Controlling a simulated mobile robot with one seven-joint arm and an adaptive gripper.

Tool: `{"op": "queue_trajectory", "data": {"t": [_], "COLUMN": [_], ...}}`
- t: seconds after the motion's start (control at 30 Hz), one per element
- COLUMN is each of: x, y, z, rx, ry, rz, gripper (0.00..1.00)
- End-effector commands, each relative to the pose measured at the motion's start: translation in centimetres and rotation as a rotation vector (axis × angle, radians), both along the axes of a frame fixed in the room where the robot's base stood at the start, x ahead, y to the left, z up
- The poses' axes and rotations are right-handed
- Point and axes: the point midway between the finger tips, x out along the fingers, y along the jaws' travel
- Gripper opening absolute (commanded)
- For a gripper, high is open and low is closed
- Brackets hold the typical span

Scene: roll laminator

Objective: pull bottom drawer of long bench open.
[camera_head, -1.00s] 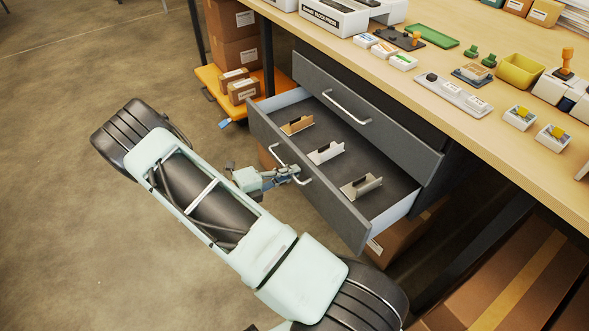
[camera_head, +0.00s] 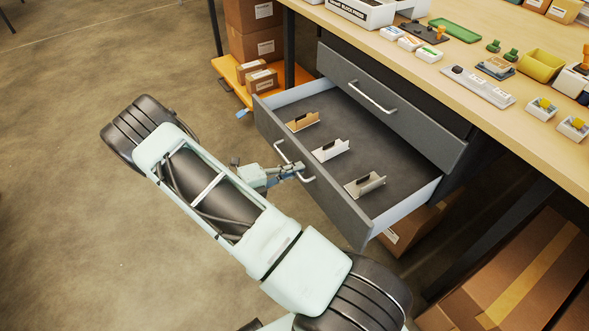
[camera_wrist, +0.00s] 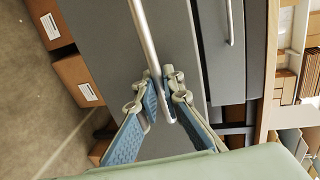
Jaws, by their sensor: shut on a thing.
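The bottom drawer (camera_head: 345,205) of the long bench (camera_head: 430,72) is pulled well out, its grey tray (camera_head: 345,135) showing in the head view. Inside it stand a tan holder (camera_head: 302,122), a white holder (camera_head: 331,150) and a beige holder (camera_head: 364,185). My gripper (camera_head: 299,172) is at the drawer's front, shut on the silver bar handle (camera_head: 281,153). In the wrist view the blue-padded fingers (camera_wrist: 163,103) close around the handle bar (camera_wrist: 146,40). The upper drawer (camera_head: 395,117) is shut.
Cardboard boxes (camera_head: 254,33) stand on an orange platform (camera_head: 231,69) left of the drawers. More boxes (camera_head: 520,270) lie under the bench at right. Stamps and trays cover the benchtop. The floor (camera_head: 65,200) at left is clear.

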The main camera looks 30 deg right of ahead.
Motion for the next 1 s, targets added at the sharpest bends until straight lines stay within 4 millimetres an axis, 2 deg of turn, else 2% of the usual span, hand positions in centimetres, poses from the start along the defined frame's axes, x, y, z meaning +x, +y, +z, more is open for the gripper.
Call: {"op": "queue_trajectory", "data": {"t": [0.43,0.47,0.5,0.77,0.87,1.0], "x": [0.1,0.1,0.1,0.0,0.1,0.0], "y": [0.0,0.0,0.0,0.0,0.5,2.3], "z": [0.0,0.0,0.0,0.0,0.1,0.5], "rx": [0.0,0.0,0.0,0.0,0.001,0.001], "ry": [-0.001,-0.001,-0.001,0.0,-0.001,-0.002], "rz": [0.002,0.002,0.002,0.001,0.002,0.005], "gripper": [0.0,0.09,0.14,0.15,0.15,0.15]}}
